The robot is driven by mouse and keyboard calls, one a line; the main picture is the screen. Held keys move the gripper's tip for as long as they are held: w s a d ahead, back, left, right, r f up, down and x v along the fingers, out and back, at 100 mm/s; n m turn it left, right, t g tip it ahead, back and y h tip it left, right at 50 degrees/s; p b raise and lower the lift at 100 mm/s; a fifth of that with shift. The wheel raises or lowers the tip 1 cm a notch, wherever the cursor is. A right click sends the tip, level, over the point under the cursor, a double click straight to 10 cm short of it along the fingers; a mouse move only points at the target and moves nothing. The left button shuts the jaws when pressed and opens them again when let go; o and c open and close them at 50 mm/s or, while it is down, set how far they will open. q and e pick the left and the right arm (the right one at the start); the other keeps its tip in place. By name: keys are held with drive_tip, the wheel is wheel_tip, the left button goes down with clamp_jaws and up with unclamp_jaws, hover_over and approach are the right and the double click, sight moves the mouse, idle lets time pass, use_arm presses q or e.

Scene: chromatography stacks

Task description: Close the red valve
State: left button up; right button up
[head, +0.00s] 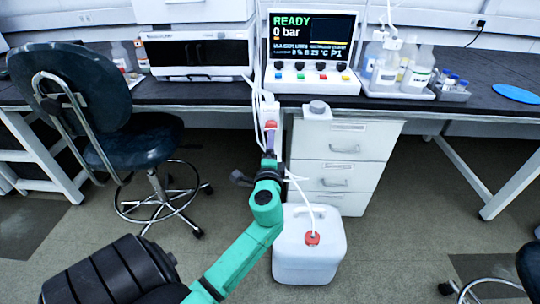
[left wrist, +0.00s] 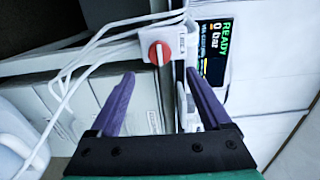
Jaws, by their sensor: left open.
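The red valve (left wrist: 165,57) is a round red knob with a white bar across it, on a white block (left wrist: 178,44). In the left wrist view the bar runs roughly up and down the picture. In the head view the red valve (head: 271,125) shows small at the bench's front edge, just beyond my left gripper (head: 269,146). In the left wrist view my left gripper (left wrist: 160,75) has its purple fingers apart with nothing between them. The knob lies just beyond the fingertips, between them in the picture; I cannot tell the exact gap. My right gripper is not in view.
White tubes (left wrist: 75,70) run beside the valve block. A console (head: 312,50) reads READY, 0 bar. Below stand a drawer cabinet (head: 372,130) and a white canister (head: 310,262) with a red cap. A dark chair (head: 75,95) stands left; bottles (head: 418,70) stand right.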

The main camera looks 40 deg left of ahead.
use_arm(q)
drive_tip(key=v, duration=0.6)
